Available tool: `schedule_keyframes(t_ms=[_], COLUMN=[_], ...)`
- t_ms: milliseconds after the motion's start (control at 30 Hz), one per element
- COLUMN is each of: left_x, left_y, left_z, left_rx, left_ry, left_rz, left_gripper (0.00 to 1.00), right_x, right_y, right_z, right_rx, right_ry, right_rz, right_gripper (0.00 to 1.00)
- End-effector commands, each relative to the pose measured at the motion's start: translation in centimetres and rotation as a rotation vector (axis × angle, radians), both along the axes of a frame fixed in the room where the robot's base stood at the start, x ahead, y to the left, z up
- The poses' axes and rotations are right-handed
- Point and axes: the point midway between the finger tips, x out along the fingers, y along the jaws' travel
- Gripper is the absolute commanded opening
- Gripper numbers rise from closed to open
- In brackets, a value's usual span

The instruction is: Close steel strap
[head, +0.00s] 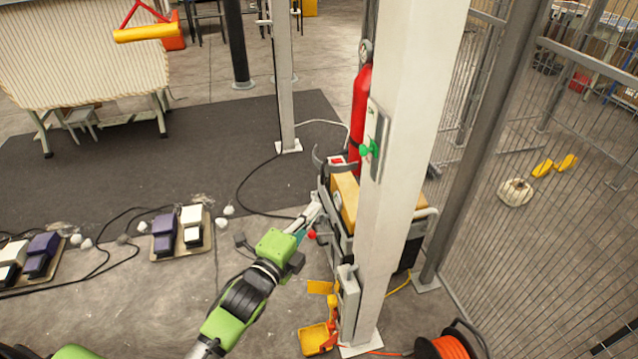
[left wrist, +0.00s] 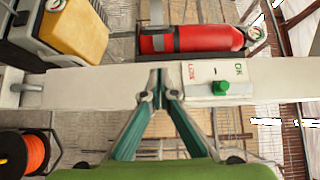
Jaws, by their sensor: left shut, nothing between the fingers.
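A curved grey steel strap (head: 321,157) stands out beside the red extinguisher (head: 361,100) in the head view, with its end seemingly free. In the left wrist view a grey band (left wrist: 161,41) crosses the red cylinder (left wrist: 208,40); I cannot tell if it is the same strap. My left gripper (head: 314,208) is shut and empty, below the strap and left of the white post (head: 412,100). In the left wrist view its fingertips (left wrist: 158,85) meet in front of the post. A green knob (head: 370,149) sits on a plate on the post; my right gripper is not in view.
A cart with a yellow box (head: 346,197) stands behind the post. An orange cable reel (head: 450,347) is at the bottom. A wire mesh fence (head: 560,130) closes off the right. Pedals and cables lie on the left floor (head: 190,225).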

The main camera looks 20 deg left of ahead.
Motion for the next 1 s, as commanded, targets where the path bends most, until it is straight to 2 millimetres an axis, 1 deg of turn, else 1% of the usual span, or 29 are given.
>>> schedule_keyframes(t_ms=[33, 100, 267, 400, 600, 1000], left_x=[1.3, 2.8, 6.0, 7.8, 9.1, 9.3], left_y=[-0.2, -0.4, -1.0, 0.2, 1.1, 1.3], left_z=[0.4, 0.3, 0.2, 0.1, -0.1, -0.2], left_rx=[-0.002, -0.002, -0.002, 0.001, -0.001, -0.002], left_ry=[-0.003, -0.002, 0.0, 0.001, 0.002, 0.001], left_rz=[0.0, 0.001, 0.0, 0.001, 0.0, 0.0], left_gripper=[0.0, 0.0, 0.0, 0.0, 0.0, 0.0], right_x=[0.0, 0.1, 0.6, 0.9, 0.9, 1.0], right_y=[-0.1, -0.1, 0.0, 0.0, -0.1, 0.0], right_z=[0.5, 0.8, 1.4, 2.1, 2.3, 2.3], right_rx=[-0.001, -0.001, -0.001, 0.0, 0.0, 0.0], right_ry=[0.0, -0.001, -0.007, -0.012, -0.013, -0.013], right_rz=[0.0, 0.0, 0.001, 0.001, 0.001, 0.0], right_gripper=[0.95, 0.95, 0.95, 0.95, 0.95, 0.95])
